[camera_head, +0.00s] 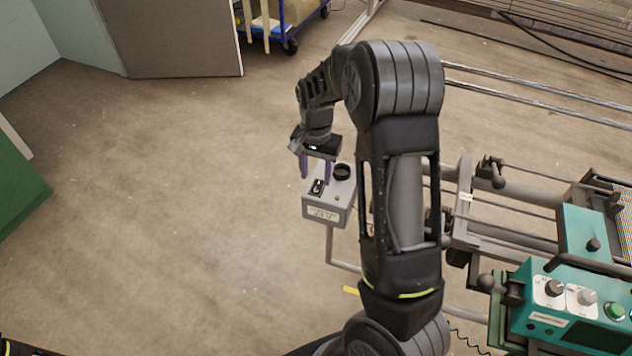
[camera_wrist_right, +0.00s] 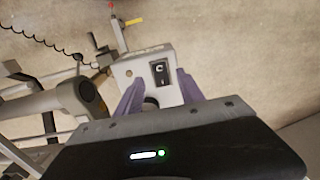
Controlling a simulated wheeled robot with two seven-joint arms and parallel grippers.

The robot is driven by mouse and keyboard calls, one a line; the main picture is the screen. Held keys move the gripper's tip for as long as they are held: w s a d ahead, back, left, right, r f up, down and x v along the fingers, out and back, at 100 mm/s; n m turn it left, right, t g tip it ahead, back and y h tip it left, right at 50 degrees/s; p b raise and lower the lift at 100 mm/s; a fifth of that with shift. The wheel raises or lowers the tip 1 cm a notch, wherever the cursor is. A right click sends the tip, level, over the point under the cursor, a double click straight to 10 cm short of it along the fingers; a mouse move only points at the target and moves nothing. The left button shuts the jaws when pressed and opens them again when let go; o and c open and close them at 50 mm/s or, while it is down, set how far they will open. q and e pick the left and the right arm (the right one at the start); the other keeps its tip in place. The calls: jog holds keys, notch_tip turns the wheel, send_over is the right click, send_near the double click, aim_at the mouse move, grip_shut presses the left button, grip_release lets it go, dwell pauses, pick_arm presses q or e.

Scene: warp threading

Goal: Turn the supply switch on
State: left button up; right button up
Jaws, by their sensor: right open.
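The supply switch is a black rocker (camera_head: 317,187) on the top face of a small grey box (camera_head: 326,207) held on a post. It also shows in the right wrist view as a black rocker (camera_wrist_right: 160,72) with a light mark on it. My right gripper (camera_head: 316,172) is open above the box. In the right wrist view its purple fingers (camera_wrist_right: 160,92) stand apart on either side of the rocker. I cannot tell whether they touch the box. A black round knob (camera_head: 341,171) sits beside the rocker. My left gripper does not show.
A grey metal frame with rods (camera_head: 510,235) stands right of the box. A teal control unit (camera_head: 560,318) with several knobs is at the lower right. A blue cart (camera_head: 287,20) stands at the back. The floor (camera_head: 170,190) left of the box is clear.

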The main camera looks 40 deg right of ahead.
aim_at(316, 189)
jog(key=shift+f, duration=2.2)
jog(key=shift+c, duration=0.5)
grip_shut()
